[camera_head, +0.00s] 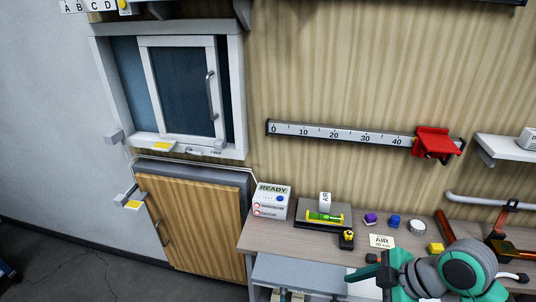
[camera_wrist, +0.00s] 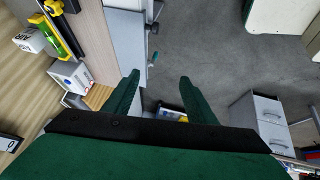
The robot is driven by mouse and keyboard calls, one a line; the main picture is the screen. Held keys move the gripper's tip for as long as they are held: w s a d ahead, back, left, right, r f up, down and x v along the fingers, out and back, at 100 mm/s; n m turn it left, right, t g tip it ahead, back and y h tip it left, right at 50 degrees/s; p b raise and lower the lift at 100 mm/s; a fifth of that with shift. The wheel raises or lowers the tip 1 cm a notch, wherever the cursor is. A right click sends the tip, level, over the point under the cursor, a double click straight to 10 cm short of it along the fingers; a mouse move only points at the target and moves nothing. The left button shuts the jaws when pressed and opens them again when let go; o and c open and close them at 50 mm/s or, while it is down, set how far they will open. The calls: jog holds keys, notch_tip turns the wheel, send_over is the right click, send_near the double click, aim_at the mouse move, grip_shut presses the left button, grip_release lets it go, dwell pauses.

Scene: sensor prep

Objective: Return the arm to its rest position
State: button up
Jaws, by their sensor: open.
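My gripper (camera_head: 368,274) is green and shows low in the head view, in front of the workbench's front edge. In the wrist view its two green fingers (camera_wrist: 160,78) stand apart with nothing between them. My grey and teal arm links fill the lower right of the head view and hide part of the bench there.
A red slider (camera_head: 433,142) sits on the wall scale. Grey drawers (camera_wrist: 262,120) stand on open floor (camera_wrist: 205,55).

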jog(key=w+a+r+m+t+y, duration=0.1)
jog(key=w+a+r+m+t, duration=0.1)
jog(key=w+a+m+t, duration=0.7)
jog(key=w+a+r+m+t+y, duration=0.1)
jog(key=w+a+r+m+t, duration=0.3)
jog(key=w+a, duration=0.6)
jog(key=s+a+f+m+h, duration=0.3)
jog(key=s+f+m+h, duration=0.1)
jog(key=s+f, duration=0.6)
jog(key=s+a+f+m+h, duration=0.2)
jog(key=s+f+m+h, duration=0.15)
jog(key=s+f, duration=0.7)
jog(key=s+d+n, duration=0.1)
jog(key=s+n, duration=0.1)
jog(key=s, duration=0.8)
jog(key=s+d+n+g, duration=0.1)
jog(key=s+d+n, duration=0.1)
jog(key=s, duration=0.9)
jog(key=shift+f+n, duration=0.4)
jog(key=shift+n, duration=0.25)
jog(key=c, duration=0.5)
jog(key=shift+w, duration=0.1)
